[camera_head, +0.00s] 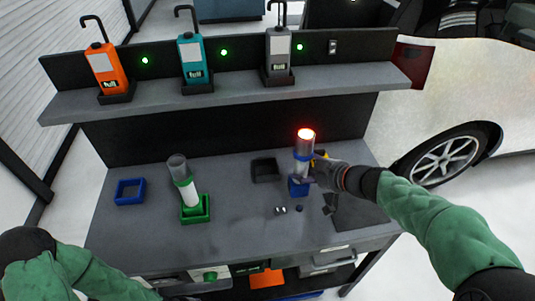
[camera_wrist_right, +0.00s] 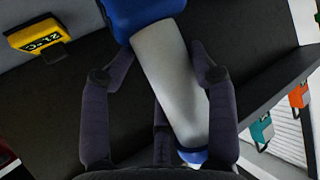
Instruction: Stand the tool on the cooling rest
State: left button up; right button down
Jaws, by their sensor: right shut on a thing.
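The tool (camera_head: 301,168) has a glowing red tip, a grey barrel, a blue collar, a pale body and a blue foot. It is about upright at the right of the bench. My right gripper (camera_head: 316,175) is shut around its pale body. In the right wrist view the pale body (camera_wrist_right: 170,80) lies between my fingers. I cannot tell whether the foot touches the bench. An empty blue square frame (camera_head: 130,191), which looks like a rest, lies at the bench's left. My left arm enters at bottom left; its gripper is out of frame.
A black tray (camera_head: 264,169) lies left of the held tool, with small loose parts (camera_head: 280,210) in front. The shelf (camera_head: 235,82) above carries orange, teal and grey hooked devices. Bench between green tool and black tray is clear.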

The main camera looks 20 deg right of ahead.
jog(key=w+a+f, duration=0.1)
jog(key=w+a, duration=0.1)
jog(key=w, duration=0.5)
jog(key=w+a+f, duration=0.2)
jog(key=w+a, duration=0.1)
jog(key=w, duration=0.3)
jog(key=shift+w+f+b, duration=0.15)
jog(key=shift+w+b, duration=0.2)
jog(key=shift+w, duration=0.05)
jog(key=shift+f+b, duration=0.2)
jog(key=shift+b, duration=0.1)
jog(key=shift+c, duration=1.7)
grip_release()
jog(key=shift+s+f, duration=0.1)
